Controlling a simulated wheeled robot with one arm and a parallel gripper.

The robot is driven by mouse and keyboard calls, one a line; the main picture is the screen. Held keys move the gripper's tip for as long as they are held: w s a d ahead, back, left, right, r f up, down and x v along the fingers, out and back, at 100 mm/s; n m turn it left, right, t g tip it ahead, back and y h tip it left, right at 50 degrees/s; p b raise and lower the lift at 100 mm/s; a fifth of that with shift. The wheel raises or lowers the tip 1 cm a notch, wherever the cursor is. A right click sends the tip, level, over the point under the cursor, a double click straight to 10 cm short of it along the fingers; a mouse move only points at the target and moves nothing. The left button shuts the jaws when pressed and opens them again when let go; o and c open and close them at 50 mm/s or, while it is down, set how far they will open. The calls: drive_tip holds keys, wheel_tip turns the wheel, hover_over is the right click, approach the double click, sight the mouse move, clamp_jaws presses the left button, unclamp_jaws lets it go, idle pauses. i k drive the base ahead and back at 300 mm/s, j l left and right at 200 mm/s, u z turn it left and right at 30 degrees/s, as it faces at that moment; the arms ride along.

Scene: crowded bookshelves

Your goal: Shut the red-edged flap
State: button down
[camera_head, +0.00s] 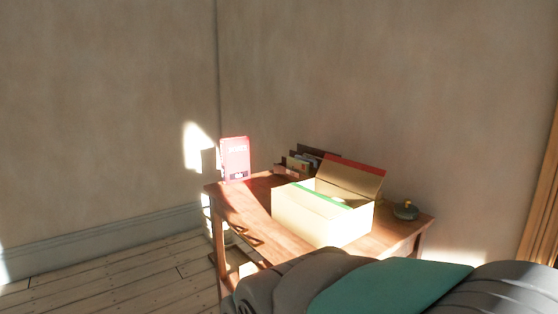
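A cardboard box (305,217) stands on a wooden table against the wall. Its red-edged flap (348,178) is at the far right side and stands open, tilted up and back. The inside of the box is mostly hidden. My arm, grey and teal, fills the bottom right of the view in front of the table. My gripper is not visible.
The wooden table (240,205) has a pink-red book (235,158) upright at its left, several books in a holder (297,165) behind the box, and a small dark round object (405,210) at the right. The table's left part is mostly clear.

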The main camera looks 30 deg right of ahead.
sight(365, 180)
drive_tip(key=l+z, duration=0.2)
drive_tip(key=l, duration=1.3)
drive_tip(key=i+l+z, duration=0.1)
drive_tip(key=i+l, duration=0.55)
